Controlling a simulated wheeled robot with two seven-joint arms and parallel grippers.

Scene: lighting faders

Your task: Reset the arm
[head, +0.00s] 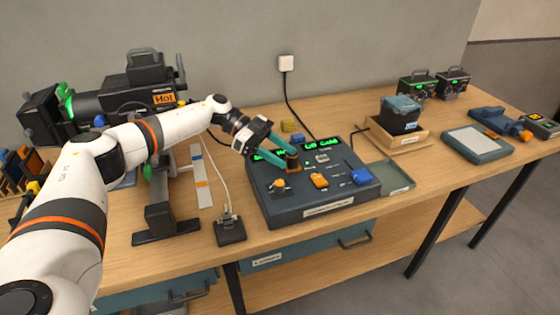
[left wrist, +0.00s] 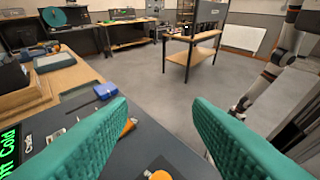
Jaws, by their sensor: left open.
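My left gripper (head: 279,155) reaches in over the dark lighting console (head: 284,213) on the bench. In the left wrist view the fingers (left wrist: 165,125) are wide apart with nothing gripped. An orange knob top (left wrist: 158,175) shows low between them. The console also carries an orange fader (head: 319,181), a blue fader (head: 361,177) and an orange knob at left (head: 279,185). Green lit displays (head: 321,144) are partly hidden by the gripper.
A stage lamp (head: 120,102) on a stand is at left, with a small black socket box (head: 230,230) before it. A shallow tray (head: 392,178), a wooden box (head: 400,140) and a grey pad device (head: 477,143) lie to the right.

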